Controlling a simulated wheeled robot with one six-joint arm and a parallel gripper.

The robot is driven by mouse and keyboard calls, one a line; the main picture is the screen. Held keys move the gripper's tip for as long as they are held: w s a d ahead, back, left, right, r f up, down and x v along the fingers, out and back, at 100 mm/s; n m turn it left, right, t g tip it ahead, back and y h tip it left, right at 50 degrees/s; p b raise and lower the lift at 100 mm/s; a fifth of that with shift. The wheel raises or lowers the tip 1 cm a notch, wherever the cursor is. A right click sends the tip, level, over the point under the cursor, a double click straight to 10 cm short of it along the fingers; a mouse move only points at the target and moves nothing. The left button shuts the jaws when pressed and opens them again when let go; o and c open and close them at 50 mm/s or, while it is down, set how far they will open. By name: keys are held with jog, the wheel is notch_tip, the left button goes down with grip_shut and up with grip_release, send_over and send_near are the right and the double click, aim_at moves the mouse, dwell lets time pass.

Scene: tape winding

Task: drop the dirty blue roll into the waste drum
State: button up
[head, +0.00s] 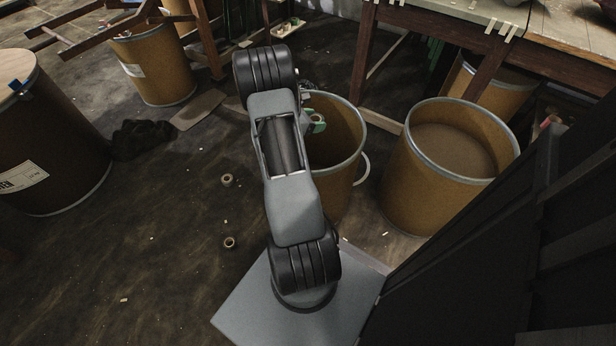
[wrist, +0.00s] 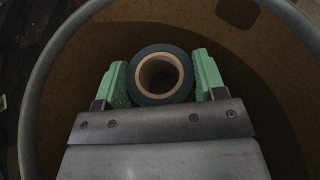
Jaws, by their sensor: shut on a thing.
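The blue roll (wrist: 160,99) shows in the wrist view as a dark blue ring around a tan core. It sits between the two green fingers of my gripper (wrist: 160,76), which are shut on it. In the head view my gripper (head: 316,122) is at the mouth of an open brown drum (head: 345,165), partly hidden by my arm. In the wrist view this drum's grey rim (wrist: 38,82) curves around the gripper and roll, with the drum's brown inside below them. Dirt on the roll cannot be made out.
Another open brown drum (head: 452,185) stands to the right, near the workbench (head: 420,22). Two small tan rolls (head: 227,180) (head: 229,242) lie on the floor. A dark panel (head: 480,250) fills the lower right.

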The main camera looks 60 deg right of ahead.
jog(key=o, duration=1)
jog(key=p+v, duration=0.4)
jog(key=v, duration=1)
jog(key=shift+s+r, duration=0.1)
